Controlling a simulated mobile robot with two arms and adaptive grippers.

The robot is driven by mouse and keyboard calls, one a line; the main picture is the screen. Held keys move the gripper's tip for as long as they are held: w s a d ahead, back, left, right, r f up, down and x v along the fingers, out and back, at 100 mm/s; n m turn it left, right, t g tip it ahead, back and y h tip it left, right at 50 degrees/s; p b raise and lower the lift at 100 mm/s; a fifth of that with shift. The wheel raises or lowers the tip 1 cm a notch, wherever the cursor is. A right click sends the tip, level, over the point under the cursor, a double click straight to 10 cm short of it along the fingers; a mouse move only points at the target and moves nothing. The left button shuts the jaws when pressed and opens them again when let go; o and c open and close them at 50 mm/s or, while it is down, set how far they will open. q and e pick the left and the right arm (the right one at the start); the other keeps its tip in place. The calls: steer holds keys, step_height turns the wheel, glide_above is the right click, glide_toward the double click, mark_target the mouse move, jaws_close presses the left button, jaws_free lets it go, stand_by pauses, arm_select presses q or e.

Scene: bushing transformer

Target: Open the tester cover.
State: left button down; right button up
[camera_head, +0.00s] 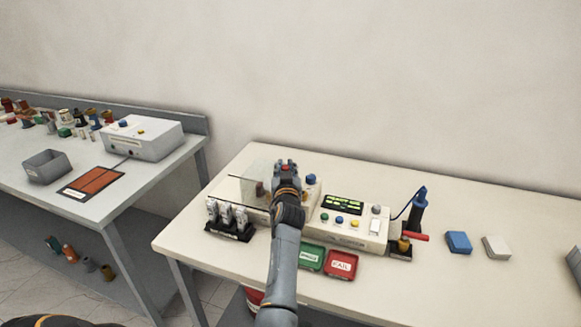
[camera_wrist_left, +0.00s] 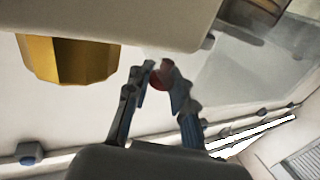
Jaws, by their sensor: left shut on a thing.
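The tester (camera_head: 347,219) is a white box on the right-hand table, with a lit green display and several coloured buttons. Its see-through cover (camera_head: 250,172) is at the left part of the tester, partly behind my left gripper (camera_head: 285,171); how far it is open is hard to tell. In the left wrist view, my left gripper (camera_wrist_left: 157,76) has its fingertips closed on a small red knob (camera_wrist_left: 159,78). A clear pane (camera_wrist_left: 225,80) lies to the right of the fingers there. My right gripper is not seen.
A rack of grey-white parts (camera_head: 229,219) stands in front of the tester's left part. Green (camera_head: 311,256) and red FAIL (camera_head: 341,264) trays lie at the front. A dark blue probe on a stand (camera_head: 418,211) and a blue block (camera_head: 458,242) are to the right.

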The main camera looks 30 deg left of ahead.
mark_target(252, 168)
arm_select(q)
steer(key=s+a, duration=0.1)
steer(key=a, duration=0.2)
steer(key=a+p, duration=0.1)
steer(key=a, duration=0.3)
steer(key=s+a+p, duration=0.1)
steer(key=a, duration=0.2)
steer(key=shift+s+a+f, duration=0.2)
steer(key=shift+s+a, duration=0.1)
steer(key=shift+a, duration=0.05)
steer(key=c, duration=1.2)
jaws_free()
steer(key=shift+s+r, duration=0.1)
steer(key=v, duration=1.2)
